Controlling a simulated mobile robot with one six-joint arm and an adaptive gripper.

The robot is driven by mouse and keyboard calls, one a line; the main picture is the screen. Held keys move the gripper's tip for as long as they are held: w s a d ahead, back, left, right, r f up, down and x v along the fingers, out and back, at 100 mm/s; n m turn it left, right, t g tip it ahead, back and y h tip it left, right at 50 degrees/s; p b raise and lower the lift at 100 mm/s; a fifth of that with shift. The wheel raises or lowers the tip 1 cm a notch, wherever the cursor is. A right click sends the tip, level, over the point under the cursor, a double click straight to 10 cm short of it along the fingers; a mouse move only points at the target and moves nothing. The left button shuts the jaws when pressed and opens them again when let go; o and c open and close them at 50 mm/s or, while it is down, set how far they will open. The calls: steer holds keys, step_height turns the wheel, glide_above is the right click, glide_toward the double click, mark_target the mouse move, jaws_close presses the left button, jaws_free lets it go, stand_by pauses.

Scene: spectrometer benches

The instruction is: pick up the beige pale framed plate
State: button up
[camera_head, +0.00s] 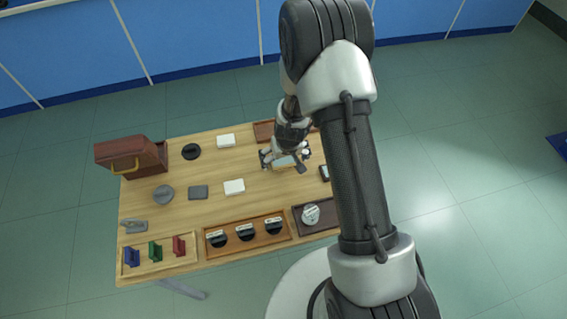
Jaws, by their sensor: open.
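A pale plate with a beige edge (284,162) lies on the wooden table, right under my gripper, and looks like the beige pale framed plate. My gripper (285,157) is open and points down over it, with one finger to each side. The wrist hides part of the plate. I cannot tell whether the fingers touch it.
White blocks (234,187) (226,140), a grey block (198,192) and round dark pieces (191,151) stand to the left. A brown case (130,155) is at the far left. Trays (246,250) line the front edge. My arm hides the table's right side.

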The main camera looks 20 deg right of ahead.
steer(key=shift+r, duration=0.15)
steer(key=shift+c, duration=0.4)
steer(key=c, duration=1.2)
steer(key=shift+o, duration=0.2)
